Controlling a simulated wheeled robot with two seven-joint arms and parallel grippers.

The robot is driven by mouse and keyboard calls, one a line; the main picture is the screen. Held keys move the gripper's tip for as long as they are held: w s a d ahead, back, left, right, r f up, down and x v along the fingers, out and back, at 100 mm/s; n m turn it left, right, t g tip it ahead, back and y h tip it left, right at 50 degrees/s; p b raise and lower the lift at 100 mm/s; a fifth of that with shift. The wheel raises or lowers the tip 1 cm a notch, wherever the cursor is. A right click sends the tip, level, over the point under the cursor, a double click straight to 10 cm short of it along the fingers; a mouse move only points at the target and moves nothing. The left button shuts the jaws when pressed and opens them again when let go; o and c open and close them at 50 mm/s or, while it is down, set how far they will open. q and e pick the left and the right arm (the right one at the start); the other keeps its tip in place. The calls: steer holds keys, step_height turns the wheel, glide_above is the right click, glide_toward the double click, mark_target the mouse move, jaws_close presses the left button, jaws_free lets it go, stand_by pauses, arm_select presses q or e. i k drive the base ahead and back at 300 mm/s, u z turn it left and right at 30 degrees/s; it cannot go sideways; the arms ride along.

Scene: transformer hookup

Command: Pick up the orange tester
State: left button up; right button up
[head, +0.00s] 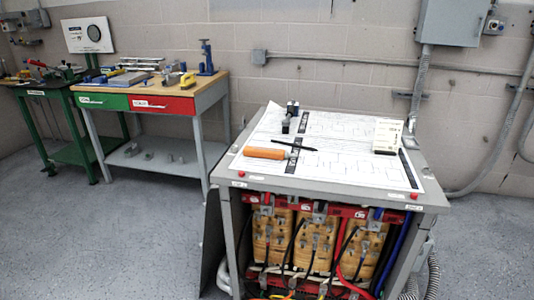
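The orange tester (264,153) lies on its side on the white paper sheets on top of the grey transformer cabinet, near the left front part of the top. A thin black pen-like piece (295,145) lies just behind and to the right of it; I cannot tell whether the two touch. Nothing holds the tester. Neither of my grippers shows in the head view.
The cabinet's open front shows coils and cables. A wooden workbench (213,88) with tools stands at the left back. Grey floor is clear at the left front.

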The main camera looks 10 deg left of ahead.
mark_target(272, 154)
steer(key=u, duration=1.9)
steer(key=i, duration=2.45)
steer(key=z, duration=4.1)
